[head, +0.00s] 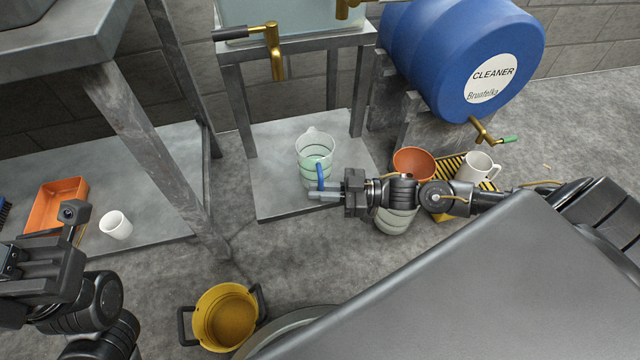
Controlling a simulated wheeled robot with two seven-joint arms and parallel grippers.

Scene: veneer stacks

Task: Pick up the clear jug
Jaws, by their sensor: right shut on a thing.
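The clear jug (314,147) stands upright on the low grey shelf of the metal stand, under a brass tap. It is see-through, with markings on its wall and a blue handle (320,172) on the side facing me. My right gripper (322,189) reaches in from the right and is shut on the jug's handle. The fingers hide the lower end of the handle. I cannot tell whether the jug's base is touching the shelf. My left gripper (68,228) is at the far left, away from the jug, and its fingers are hard to make out.
A blue cleaner barrel (440,50) with a brass tap lies at the back right. Below it are an orange bowl (414,161), a white mug (474,168) and a pale container (395,221). A yellow pot (224,316) is on the floor. An orange tray (48,207) and white cup (116,225) are left.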

